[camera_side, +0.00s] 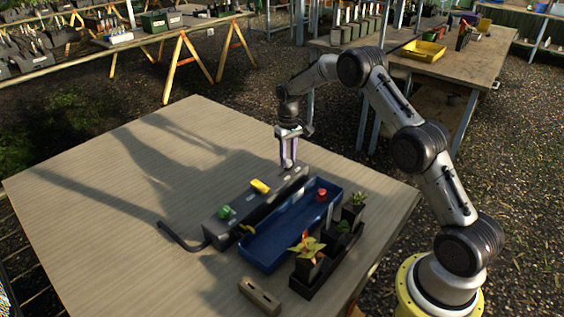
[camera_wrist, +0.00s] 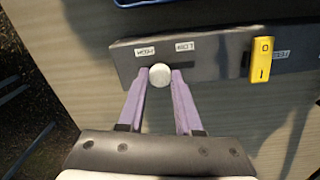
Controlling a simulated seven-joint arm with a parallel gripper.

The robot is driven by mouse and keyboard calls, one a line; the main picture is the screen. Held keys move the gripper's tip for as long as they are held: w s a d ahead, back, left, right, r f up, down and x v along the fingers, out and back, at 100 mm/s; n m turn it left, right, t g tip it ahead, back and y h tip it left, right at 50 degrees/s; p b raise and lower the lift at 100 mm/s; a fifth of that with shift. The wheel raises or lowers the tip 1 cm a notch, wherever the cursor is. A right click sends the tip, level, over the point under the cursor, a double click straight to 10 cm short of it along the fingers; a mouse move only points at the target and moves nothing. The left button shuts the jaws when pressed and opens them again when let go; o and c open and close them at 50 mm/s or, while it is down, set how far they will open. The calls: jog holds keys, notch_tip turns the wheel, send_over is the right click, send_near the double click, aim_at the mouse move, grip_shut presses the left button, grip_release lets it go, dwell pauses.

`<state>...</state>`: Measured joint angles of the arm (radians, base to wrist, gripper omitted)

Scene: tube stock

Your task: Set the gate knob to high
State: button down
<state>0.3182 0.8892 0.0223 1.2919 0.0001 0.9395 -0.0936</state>
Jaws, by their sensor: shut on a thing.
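The gate knob (camera_wrist: 159,75) is a white round knob on a dark grey panel (camera_wrist: 215,66) in the wrist view. It sits at the left end of a dark slot, by the label reading HIGH (camera_wrist: 145,51). The label LOW (camera_wrist: 184,45) is to its right; both labels appear upside down. My gripper (camera_wrist: 161,72) has its purple fingers on either side of the knob, shut on it. In the side view my gripper (camera_side: 288,165) points down at the far end of the long grey box (camera_side: 240,209). The knob is hidden there.
A yellow switch (camera_wrist: 262,60) sits right of the knob. A green part (camera_side: 226,211) is on the box's near end. A blue tray (camera_side: 272,258) with a red item (camera_side: 321,194) lies alongside, then potted plants (camera_side: 308,258). The table's left side (camera_side: 100,190) is clear.

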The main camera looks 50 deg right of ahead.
jog(key=shift+d+r, duration=0.1)
jog(key=shift+d, duration=0.95)
jog(key=c, duration=0.6)
grip_release()
notch_tip(320, 180, up, 14)
jog(key=shift+f, duration=0.1)
